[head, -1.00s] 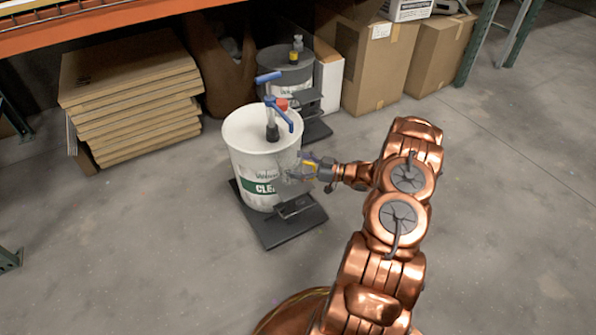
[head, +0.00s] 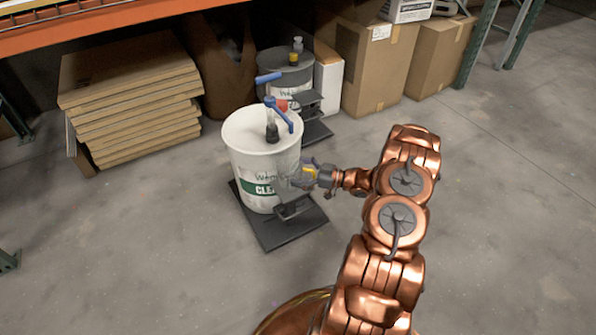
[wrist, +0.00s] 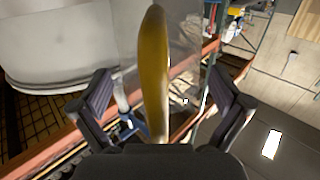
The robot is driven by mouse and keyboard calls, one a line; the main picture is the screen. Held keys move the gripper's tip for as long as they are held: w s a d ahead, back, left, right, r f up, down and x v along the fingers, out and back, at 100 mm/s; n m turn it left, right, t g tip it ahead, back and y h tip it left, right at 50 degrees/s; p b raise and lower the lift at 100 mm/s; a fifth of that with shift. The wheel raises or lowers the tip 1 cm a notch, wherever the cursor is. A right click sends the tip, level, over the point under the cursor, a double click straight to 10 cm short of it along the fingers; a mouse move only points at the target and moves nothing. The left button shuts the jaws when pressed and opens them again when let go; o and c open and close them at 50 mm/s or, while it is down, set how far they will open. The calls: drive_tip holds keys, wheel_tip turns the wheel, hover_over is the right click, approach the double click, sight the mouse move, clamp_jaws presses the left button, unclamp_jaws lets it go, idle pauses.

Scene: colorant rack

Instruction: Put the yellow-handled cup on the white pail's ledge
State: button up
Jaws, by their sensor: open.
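The white pail (head: 250,160) stands on a black base, with a small black ledge (head: 294,209) at its front right. The clear cup (head: 291,180) is hard to make out against the pail's side, just above or at the ledge; I cannot tell whether it touches. Its yellow handle (head: 309,174) faces my gripper (head: 318,176). In the wrist view the yellow handle (wrist: 154,75) stands between the two spread fingers of my gripper (wrist: 160,105), with visible gaps on both sides. The clear cup wall (wrist: 188,50) shows behind it, and the pail (wrist: 60,45) is at the left.
A blue-handled pump (head: 272,115) rises from the pail's lid. A grey pail (head: 285,75) stands behind on its own black base. Flat cardboard (head: 130,90) is stacked at the left, and boxes (head: 375,65) stand at the back right. The floor in front is clear.

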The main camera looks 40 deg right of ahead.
drive_tip(key=shift+s+d+r, duration=0.1)
drive_tip(key=shift+d+r, duration=0.05)
drive_tip(key=shift+r, duration=0.05)
drive_tip(key=p+v, duration=0.3)
drive_tip(key=v, duration=0.8)
drive_tip(key=shift+s+d, duration=0.2)
drive_tip(key=shift+s, duration=0.1)
